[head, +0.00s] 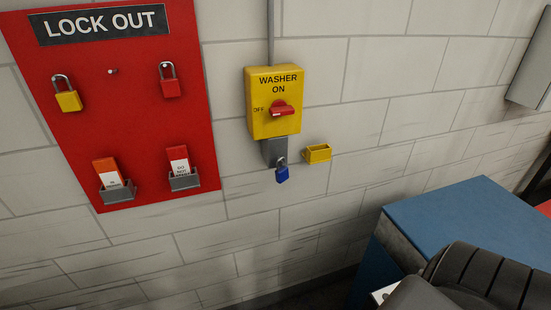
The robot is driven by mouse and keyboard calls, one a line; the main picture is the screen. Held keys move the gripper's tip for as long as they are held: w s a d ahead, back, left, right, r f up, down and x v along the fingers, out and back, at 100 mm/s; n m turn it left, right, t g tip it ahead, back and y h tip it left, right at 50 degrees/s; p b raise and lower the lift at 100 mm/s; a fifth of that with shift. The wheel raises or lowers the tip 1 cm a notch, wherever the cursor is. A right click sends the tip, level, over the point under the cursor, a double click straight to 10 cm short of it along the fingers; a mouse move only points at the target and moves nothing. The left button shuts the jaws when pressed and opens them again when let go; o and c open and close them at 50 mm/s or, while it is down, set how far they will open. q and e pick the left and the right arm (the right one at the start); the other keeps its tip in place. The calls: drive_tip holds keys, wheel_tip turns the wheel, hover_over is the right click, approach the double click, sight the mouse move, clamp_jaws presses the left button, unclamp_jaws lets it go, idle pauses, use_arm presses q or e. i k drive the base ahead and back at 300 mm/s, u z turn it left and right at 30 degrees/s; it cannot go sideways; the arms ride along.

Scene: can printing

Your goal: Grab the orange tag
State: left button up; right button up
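The orange tag (104,168) stands in a small grey metal holder (117,191) at the lower left of the red lockout board. Its top is orange and its lower part is white with small print. A redder tag (177,154) with a white label stands in a similar holder (185,182) to its right. Neither gripper's fingertips show in the head view, and nothing touches the orange tag.
The red board (125,130) hangs on a white block wall, with a yellow padlock (69,101) and a red padlock (170,88). A yellow washer switch box (273,88), blue padlock (282,174) and small yellow holder (318,153) are right. A blue-topped cabinet (460,215) stands at lower right.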

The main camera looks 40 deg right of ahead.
sight(108, 172)
drive_tip(key=z, duration=0.3)
drive_tip(key=k, duration=0.35)
drive_tip(key=z, duration=1)
